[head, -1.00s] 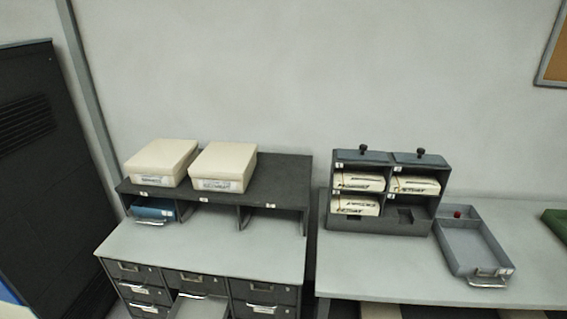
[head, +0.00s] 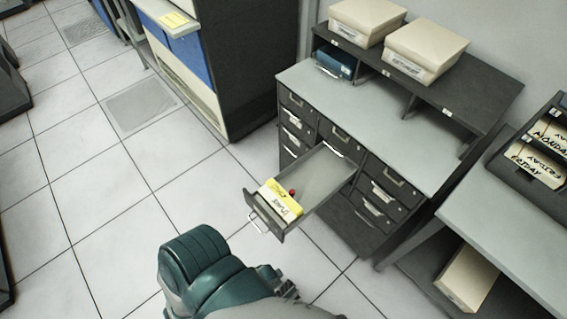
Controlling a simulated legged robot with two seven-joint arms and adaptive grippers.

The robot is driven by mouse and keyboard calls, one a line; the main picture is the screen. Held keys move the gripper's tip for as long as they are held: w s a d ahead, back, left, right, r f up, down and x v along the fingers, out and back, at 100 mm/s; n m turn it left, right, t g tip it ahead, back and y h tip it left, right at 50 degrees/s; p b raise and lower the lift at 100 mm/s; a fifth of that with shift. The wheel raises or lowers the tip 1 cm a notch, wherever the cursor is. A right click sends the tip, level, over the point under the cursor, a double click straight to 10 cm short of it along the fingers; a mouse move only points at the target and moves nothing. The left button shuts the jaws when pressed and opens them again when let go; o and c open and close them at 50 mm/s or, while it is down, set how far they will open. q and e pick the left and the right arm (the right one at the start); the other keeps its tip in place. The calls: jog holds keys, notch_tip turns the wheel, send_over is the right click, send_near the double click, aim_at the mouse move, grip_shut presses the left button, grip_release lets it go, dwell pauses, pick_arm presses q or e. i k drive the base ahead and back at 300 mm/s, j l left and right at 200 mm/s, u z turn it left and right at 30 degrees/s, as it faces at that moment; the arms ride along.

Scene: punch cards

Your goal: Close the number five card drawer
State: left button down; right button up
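A card drawer (head: 320,176) in the middle column of the dark grey cabinet (head: 345,215) is pulled far out toward the lower left. It holds a yellow and white card pack (head: 283,200) with a small red piece beside it. A light handle (head: 258,224) is on its front. Its number cannot be read. A green and white arm link of mine enters from the bottom, in front of the drawer and apart from it in the picture. Small dark parts beside that link may belong to my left gripper, but its fingers are not clear. My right gripper is not visible.
The other cabinet drawers look shut. Two cream boxes (head: 425,50) stand on the dark shelf (head: 480,95) above. A tall dark cabinet (head: 240,75) stands behind at left. A side table (head: 530,215) is at right. Tiled floor (head: 120,220) is clear at left.

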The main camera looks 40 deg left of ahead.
aim_at(304, 184)
jog(key=l+u, duration=0.2)
jog(key=u, duration=1.65)
